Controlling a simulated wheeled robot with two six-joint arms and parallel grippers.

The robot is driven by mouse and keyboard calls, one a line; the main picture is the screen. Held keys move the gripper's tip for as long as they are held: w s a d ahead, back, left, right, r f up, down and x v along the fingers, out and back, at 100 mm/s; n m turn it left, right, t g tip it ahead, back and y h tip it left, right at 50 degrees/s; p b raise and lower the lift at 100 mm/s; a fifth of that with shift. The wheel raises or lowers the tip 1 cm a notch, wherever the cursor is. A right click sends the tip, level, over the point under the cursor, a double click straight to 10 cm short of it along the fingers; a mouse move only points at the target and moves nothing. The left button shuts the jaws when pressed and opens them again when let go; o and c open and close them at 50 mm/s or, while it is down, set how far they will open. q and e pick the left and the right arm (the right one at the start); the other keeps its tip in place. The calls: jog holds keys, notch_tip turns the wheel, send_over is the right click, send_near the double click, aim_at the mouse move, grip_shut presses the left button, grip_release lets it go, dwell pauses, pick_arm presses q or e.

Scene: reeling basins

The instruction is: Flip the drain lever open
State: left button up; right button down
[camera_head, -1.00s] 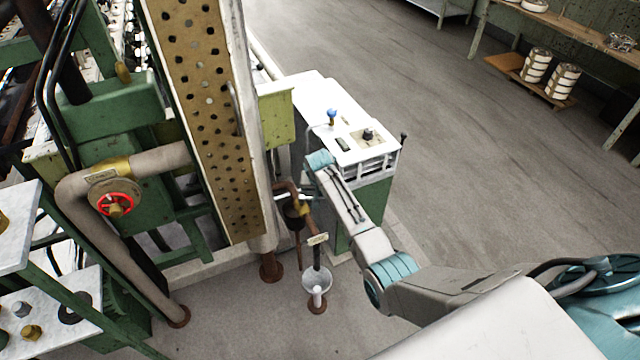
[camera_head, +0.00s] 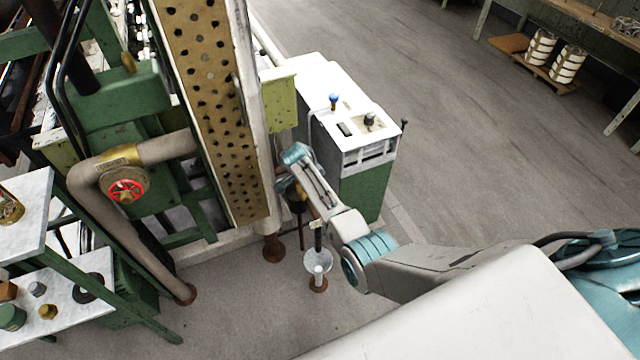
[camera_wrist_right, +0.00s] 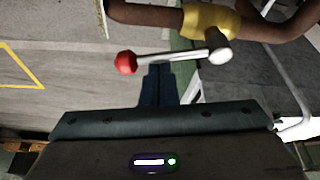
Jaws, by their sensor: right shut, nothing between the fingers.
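The drain lever (camera_wrist_right: 172,58) shows in the right wrist view as a pale metal rod with a red ball knob (camera_wrist_right: 126,62) at its left end. Its right end meets a yellow valve body (camera_wrist_right: 211,20) on a brown pipe (camera_wrist_right: 146,14). The rod lies nearly level across the view. My right gripper (camera_wrist_right: 158,70) is shut and empty, its tips just below the rod near its middle; I cannot tell if they touch. In the head view my right wrist covers much of the pipe, and the lever cannot be made out. My left gripper is not in view.
A white-topped green console (camera_head: 345,110) stands right of the pipe. A perforated panel (camera_head: 215,110) rises on the left. A funnel drain (camera_head: 318,262) stands on the floor below. A pipe with a red handwheel (camera_head: 127,190) is further left. The floor at right is open.

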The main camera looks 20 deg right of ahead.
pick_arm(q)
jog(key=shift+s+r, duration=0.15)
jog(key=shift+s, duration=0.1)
pick_arm(e)
jog(key=shift+s+a, duration=0.2)
jog(key=shift+a, duration=0.55)
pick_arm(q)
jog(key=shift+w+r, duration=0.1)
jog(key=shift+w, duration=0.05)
pick_arm(e)
jog(key=d+r+p, duration=0.1)
jog(key=d+p, duration=0.1)
jog(key=d, duration=0.3)
pick_arm(q)
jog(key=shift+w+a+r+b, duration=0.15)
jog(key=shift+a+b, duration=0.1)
jog(key=shift+b, duration=0.3)
pick_arm(e)
jog(key=a+v, duration=0.1)
jog(key=v, duration=0.9)
jog(key=shift+w, duration=0.35)
jog(key=shift+f, duration=0.15)
